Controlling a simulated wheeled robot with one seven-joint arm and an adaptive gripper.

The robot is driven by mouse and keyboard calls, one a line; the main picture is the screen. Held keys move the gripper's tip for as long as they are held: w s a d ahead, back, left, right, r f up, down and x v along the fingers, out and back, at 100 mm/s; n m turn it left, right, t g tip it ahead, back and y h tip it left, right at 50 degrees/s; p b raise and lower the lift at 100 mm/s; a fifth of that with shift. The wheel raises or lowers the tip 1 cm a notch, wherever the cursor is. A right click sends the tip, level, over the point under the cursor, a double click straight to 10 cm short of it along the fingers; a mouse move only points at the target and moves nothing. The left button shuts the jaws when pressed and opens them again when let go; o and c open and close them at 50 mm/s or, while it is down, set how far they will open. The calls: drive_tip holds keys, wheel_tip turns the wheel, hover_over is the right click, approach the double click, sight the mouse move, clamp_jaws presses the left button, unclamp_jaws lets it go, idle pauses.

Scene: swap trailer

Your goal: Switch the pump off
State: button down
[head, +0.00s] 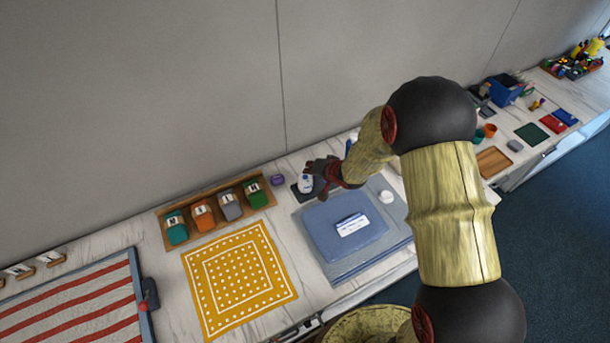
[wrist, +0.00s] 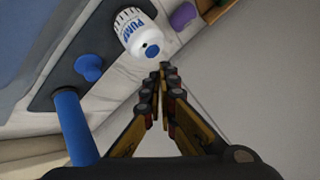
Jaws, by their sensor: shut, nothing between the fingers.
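The pump is a white, rounded body with blue PUMP lettering and a blue round button (wrist: 152,51) on its end. The pump (wrist: 133,30) is at the top centre of the wrist view. In the head view the pump (head: 306,184) shows as a small white shape, partly hidden by my gripper (head: 318,175). My gripper (wrist: 165,72) is shut and empty, its fingertips just beside the blue button in the wrist view. I cannot tell whether they touch it.
A dark base plate (wrist: 57,94) bears a blue knob (wrist: 89,67) and a blue upright cylinder (wrist: 75,125) near the pump. A purple object (head: 277,180) lies to the left. A blue case (head: 340,228) lies in front. The wall stands close behind.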

sight(310, 177)
drive_tip(key=shift+r, duration=0.1)
wheel_tip(310, 177, up, 6)
drive_tip(key=p, duration=0.6)
idle(0.6)
